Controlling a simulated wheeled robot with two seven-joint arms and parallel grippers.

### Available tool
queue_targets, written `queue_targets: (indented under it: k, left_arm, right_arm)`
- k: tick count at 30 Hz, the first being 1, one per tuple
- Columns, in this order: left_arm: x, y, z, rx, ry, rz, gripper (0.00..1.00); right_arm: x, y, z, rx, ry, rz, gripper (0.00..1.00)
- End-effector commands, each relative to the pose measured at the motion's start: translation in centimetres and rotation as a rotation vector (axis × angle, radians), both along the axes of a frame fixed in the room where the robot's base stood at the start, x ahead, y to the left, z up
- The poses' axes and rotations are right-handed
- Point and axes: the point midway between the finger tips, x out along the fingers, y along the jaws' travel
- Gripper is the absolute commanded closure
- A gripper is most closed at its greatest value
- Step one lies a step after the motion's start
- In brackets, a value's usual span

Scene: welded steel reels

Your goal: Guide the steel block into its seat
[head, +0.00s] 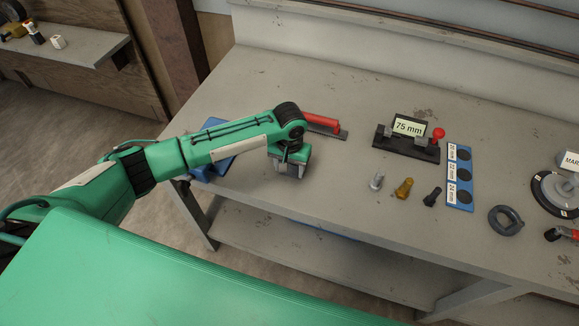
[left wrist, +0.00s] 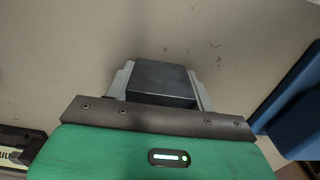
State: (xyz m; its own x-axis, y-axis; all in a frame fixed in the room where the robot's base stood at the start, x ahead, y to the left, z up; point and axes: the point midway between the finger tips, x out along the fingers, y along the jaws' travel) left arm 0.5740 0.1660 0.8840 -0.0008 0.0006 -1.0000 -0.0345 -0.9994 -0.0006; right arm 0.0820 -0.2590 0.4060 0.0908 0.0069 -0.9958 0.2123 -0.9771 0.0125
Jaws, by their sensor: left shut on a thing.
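My left gripper (head: 290,170) is over the left part of the grey workbench, pointing down. In the left wrist view its two grey fingers are shut on a dark steel block (left wrist: 160,82), one finger on each side. In the head view the gripper mostly hides the block. A black fixture (head: 405,147) with a "75 mm" label, grey jaws and a red knob stands to the right, well apart from the gripper. A corner of a dark labelled thing, probably that fixture, shows at lower left in the left wrist view (left wrist: 18,145). My right gripper is out of view.
A red-handled tool (head: 322,123) lies just behind the gripper. A blue object (head: 213,165) sits beneath my forearm. Bolts (head: 404,188), a blue gauge strip (head: 460,178) and a dark ring (head: 506,221) lie to the right. Bare bench (head: 340,190) separates gripper and bolts.

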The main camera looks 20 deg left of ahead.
Motion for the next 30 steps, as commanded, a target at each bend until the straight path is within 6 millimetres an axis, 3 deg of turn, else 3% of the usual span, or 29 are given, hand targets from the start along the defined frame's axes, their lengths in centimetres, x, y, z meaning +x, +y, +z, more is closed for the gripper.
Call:
queue_targets:
  k: [8, 21, 30]
  left_arm:
    - [0.2, 0.0, 2.8, -0.002, -0.006, -0.001, 0.93]
    - [0.2, -0.1, 14.0, -0.003, -0.008, -0.002, 0.93]
    - [0.1, -0.1, 19.0, -0.002, -0.004, -0.001, 0.93]
  right_arm:
    - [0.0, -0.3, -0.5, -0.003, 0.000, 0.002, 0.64]
    - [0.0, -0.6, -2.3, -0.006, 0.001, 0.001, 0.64]
    - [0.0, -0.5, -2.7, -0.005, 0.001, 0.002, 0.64]
